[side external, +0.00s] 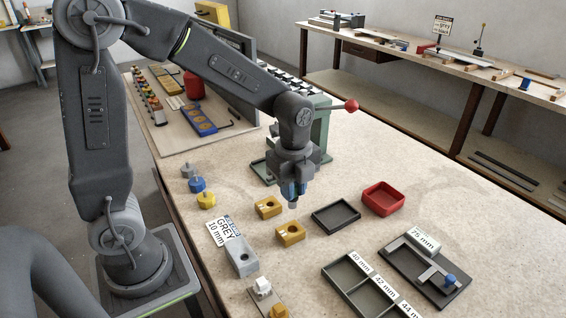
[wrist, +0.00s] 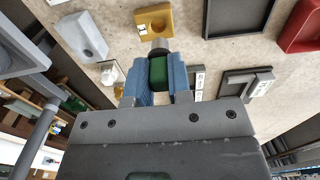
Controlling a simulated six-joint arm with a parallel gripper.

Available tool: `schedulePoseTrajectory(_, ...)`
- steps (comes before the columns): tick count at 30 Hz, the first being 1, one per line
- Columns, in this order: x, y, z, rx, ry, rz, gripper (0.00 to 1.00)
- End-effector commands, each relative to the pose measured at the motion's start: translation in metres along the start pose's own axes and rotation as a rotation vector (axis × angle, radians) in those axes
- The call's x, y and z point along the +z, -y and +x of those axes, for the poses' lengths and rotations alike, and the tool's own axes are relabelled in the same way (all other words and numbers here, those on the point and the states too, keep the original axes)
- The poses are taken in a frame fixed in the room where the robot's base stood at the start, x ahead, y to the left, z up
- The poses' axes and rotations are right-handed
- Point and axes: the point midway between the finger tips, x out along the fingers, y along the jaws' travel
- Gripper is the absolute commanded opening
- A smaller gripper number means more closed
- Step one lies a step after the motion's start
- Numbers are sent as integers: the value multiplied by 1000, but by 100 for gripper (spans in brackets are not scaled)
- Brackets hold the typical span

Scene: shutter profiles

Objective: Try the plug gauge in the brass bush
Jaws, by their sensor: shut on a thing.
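My gripper (side external: 294,190) is shut on a plug gauge and holds it upright above the bench. In the wrist view my blue fingers (wrist: 158,76) pinch the gauge's green handle (wrist: 158,71), and its grey tip (wrist: 158,46) sticks out beyond them. The tip (side external: 292,205) also shows below the fingers in the side view, apart from the blocks. Two brass-yellow blocks with round holes lie on the bench: one farther (side external: 267,208), behind and left of the tip, and one nearer (side external: 290,233). One such block (wrist: 154,20) shows ahead of the tip in the wrist view.
A grey holed block (side external: 242,258) lies beside a "GREY 10 mm" card (side external: 221,233). Grey, blue and yellow knobbed pieces (side external: 197,184) stand at left. An empty dark tray (side external: 336,216), red bin (side external: 383,197), compartment tray (side external: 352,273) and green press (side external: 322,140) surround the spot.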

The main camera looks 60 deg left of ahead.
Motion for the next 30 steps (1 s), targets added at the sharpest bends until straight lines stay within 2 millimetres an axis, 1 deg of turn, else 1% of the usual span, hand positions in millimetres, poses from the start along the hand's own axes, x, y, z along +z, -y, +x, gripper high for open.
schedulePoseTrajectory(1,-6,-3,1,-2,0,2,0)
schedulePoseTrajectory(4,-10,-5,4,-1,0,0,0)
schedulePoseTrajectory(8,-10,-5,12,1,0,-2,0)
schedulePoseTrajectory(15,-10,-5,33,1,0,-1,0)
schedulePoseTrajectory(21,-9,-5,48,1,0,-1,0)
schedulePoseTrajectory(25,-9,-5,54,1,0,-1,0)
schedulePoseTrajectory(30,-9,-5,56,-1,0,-1,0)
